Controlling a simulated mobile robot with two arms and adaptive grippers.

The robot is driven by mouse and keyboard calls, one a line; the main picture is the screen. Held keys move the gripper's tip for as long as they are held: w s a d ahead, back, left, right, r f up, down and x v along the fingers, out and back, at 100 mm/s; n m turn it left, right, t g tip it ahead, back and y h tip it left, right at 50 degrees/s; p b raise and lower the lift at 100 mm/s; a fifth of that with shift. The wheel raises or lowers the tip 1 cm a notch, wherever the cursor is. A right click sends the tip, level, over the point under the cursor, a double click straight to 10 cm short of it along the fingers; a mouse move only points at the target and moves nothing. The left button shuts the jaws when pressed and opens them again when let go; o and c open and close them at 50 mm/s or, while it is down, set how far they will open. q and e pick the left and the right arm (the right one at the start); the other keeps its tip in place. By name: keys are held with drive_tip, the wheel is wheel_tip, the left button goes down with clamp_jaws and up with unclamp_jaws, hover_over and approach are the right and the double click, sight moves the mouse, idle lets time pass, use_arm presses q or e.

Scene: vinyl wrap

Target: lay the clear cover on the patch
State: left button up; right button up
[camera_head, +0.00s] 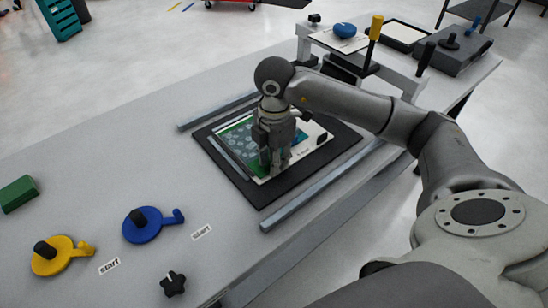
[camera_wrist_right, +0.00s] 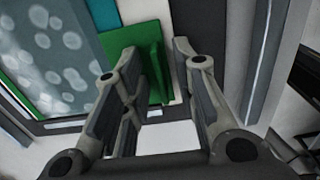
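The patch (camera_head: 236,138), blue-grey with pale round blobs and a green border, lies on a light sheet on a dark mat (camera_head: 343,139). It also shows at the left of the right wrist view (camera_wrist_right: 55,55). I cannot clearly make out a separate clear cover over it. My right gripper (camera_head: 277,166) points down over the sheet and hides part of it. In the right wrist view its fingers (camera_wrist_right: 158,58) are apart, with a raised green tab (camera_wrist_right: 155,65) between them. A gap shows beside the tab. My left gripper is not in view.
Metal rails (camera_head: 318,185) flank the mat. A yellow tool (camera_head: 62,256), a blue tool (camera_head: 142,226), a black knob (camera_head: 173,284) and a green block (camera_head: 18,194) stand at the left and front. A raised shelf (camera_head: 402,78) is at the back right.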

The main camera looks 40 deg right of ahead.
drive_tip(key=shift+r, duration=0.25)
drive_tip(key=shift+w+r, duration=0.1)
drive_tip(key=shift+r, duration=0.25)
wheel_tip(320, 180, up, 11)
drive_tip(key=shift+p, duration=0.3)
drive_tip(key=shift+r, duration=0.1)
